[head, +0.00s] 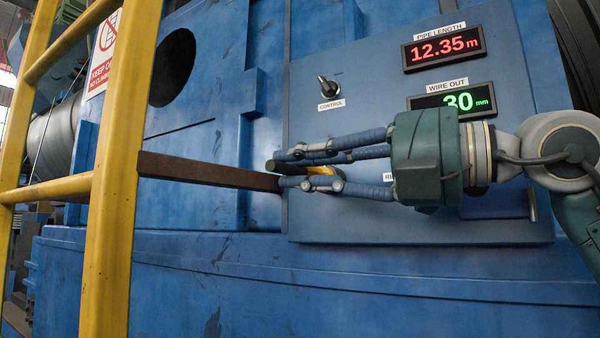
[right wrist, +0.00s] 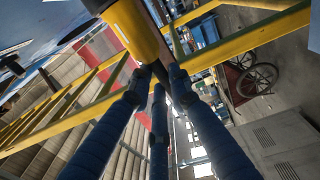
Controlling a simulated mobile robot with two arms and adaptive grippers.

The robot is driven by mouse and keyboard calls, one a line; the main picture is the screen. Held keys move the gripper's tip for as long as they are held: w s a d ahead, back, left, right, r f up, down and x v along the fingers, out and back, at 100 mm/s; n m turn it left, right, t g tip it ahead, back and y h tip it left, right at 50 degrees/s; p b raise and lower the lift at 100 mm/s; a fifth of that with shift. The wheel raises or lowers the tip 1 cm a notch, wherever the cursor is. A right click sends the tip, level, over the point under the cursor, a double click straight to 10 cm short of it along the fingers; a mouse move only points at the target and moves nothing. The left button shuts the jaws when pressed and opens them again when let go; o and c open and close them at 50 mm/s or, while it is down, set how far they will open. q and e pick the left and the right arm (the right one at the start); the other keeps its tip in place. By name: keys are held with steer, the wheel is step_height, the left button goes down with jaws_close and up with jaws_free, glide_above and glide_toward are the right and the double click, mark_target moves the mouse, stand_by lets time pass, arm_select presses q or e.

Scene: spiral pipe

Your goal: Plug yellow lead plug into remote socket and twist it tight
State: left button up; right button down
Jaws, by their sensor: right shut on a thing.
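My right gripper (head: 280,174) reaches in from the right, its blue fingers drawn together in front of the blue panel. It is shut on the yellow lead plug (head: 323,172), which shows in part between the fingers. In the right wrist view the plug (right wrist: 131,28) is a large yellow cylinder at the top, its lower end beside the fingertips (right wrist: 157,74). A white label (head: 388,177) starting "RE" is mostly covered by my gripper. The remote socket is hidden; I cannot tell whether the plug touches it. My left gripper is not in view.
A brown bar (head: 210,171) runs from the yellow ladder (head: 112,190) to the fingertips. The panel carries a control switch (head: 328,86), a red pipe length display (head: 443,48) and a green wire out display (head: 455,101). The lower panel is clear.

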steer(key=f+b, duration=0.1)
steer(key=b, duration=0.1)
steer(key=shift+s+t+y+b, duration=0.1)
steer(key=shift+t+y+b, duration=0.2)
steer(key=shift+y+b, duration=0.1)
steer(key=c, duration=1.6)
jaws_free()
steer(key=shift+w+d+r+p, duration=0.2)
steer(key=shift+r+p, duration=0.25)
steer(key=shift+p, duration=0.25)
steer(key=shift+c, duration=0.2)
steer(key=shift+o, duration=0.5)
steer(key=shift+s, duration=0.1)
steer(key=r+v, duration=0.1)
steer(key=v, duration=0.6)
steer(key=shift+s+d+f, duration=0.2)
steer(key=shift+d+f, duration=0.05)
steer(key=shift+f, duration=0.2)
